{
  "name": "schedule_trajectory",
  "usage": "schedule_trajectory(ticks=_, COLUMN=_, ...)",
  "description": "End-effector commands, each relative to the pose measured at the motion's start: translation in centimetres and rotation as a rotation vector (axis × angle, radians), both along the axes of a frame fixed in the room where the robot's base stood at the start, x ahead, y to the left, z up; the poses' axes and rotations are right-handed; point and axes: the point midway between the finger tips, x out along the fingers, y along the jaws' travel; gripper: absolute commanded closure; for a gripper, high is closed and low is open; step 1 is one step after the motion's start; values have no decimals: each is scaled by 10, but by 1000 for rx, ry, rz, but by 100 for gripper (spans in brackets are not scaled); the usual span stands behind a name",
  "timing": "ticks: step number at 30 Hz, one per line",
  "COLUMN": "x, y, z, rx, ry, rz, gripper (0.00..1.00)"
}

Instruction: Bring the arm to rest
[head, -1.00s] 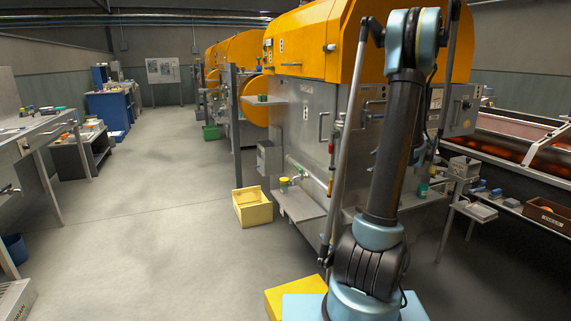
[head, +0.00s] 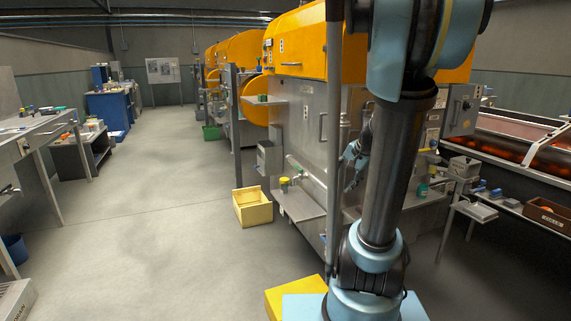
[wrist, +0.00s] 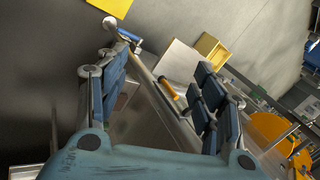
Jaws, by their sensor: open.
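My gripper (wrist: 158,92) fills the lower part of the wrist view, its two blue-padded fingers spread wide apart. Nothing is held between them; the space shows only a metal shelf and a yellow-capped item (wrist: 170,90) farther off. In the head view my gripper (head: 352,160) partly shows just left of my dark upright arm link, in front of the grey machine front. My arm stands in the right half of the head view and hides part of the orange-topped extractor (head: 294,50).
A yellow crate (head: 252,208) stands on the floor beside the extractor's metal shelf (head: 298,207). A jar with a yellow lid (head: 284,184) is on that shelf. A side table with a brown crate (head: 546,214) is at right. The floor (head: 150,220) at left is open.

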Motion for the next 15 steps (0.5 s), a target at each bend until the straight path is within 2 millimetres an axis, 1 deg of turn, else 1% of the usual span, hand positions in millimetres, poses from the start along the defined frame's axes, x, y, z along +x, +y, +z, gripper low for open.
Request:
schedule_trajectory(ticks=1, x=-15, y=7, z=-2, rx=-27, ry=6, rz=39, gripper=38)
schedule_trajectory(ticks=6, x=-60, y=21, z=-11, rx=-129, ry=26, rz=173, gripper=38)
schedule_trajectory(ticks=11, x=-102, y=29, z=-22, rx=-221, ry=44, rz=300, gripper=38)
schedule_trajectory(ticks=15, x=-138, y=32, z=-35, rx=-301, ry=61, rz=410, gripper=38)
